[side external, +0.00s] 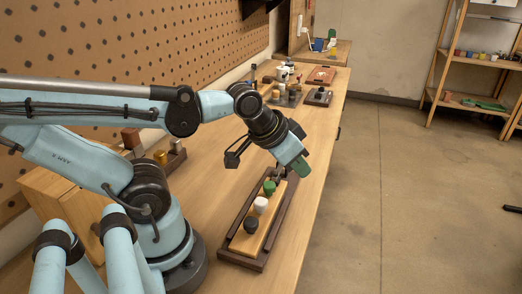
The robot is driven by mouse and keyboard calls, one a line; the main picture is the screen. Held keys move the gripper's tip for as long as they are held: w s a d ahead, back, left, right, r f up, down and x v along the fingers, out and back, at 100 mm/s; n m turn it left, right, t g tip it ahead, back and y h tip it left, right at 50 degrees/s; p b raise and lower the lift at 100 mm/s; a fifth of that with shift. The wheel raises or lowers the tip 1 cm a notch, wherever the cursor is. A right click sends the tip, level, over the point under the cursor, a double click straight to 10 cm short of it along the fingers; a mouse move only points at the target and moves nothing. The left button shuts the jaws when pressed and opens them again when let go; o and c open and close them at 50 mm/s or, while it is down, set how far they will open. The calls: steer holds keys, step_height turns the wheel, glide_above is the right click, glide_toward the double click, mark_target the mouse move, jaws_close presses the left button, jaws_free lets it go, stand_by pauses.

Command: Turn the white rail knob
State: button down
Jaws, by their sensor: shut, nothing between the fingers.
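The white rail knob (261,204) stands upright on a light wooden strip in a dark-framed rail board (237,257) on the bench. It sits between a black knob (251,225) on the near side and a green knob (269,187) on the far side. My gripper (283,174) is shut and empty, pointing down over the far end of the board, beyond the green knob. It is apart from the white knob. Its fingertips are small and partly merged with dark shapes there, so I cannot tell whether they touch anything.
The wooden bench (310,190) has bare surface right of the board. A wooden box (70,205) and small block pieces (170,157) stand behind my arm by the pegboard wall (130,35). Several small fixtures (318,97) sit at the bench's far end.

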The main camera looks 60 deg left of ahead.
mark_target(261, 201)
steer(key=c, duration=1.6)
jaws_free()
steer(key=shift+o, duration=1)
steer(key=shift+s+a+n+g, duration=0.2)
steer(key=shift+a+n+g, duration=0.1)
steer(key=shift+n+g, duration=0.1)
steer(key=o, duration=0.6)
steer(key=s+a+r+n+g, duration=0.3)
steer(key=s+n+g, duration=0.3)
steer(key=n, duration=0.1)
steer(key=shift+a, duration=0.15)
steer(key=shift+s+f, duration=0.1)
steer(key=shift+f, duration=5.85)
steer(key=shift+c, duration=0.4)
steer(key=c, duration=1)
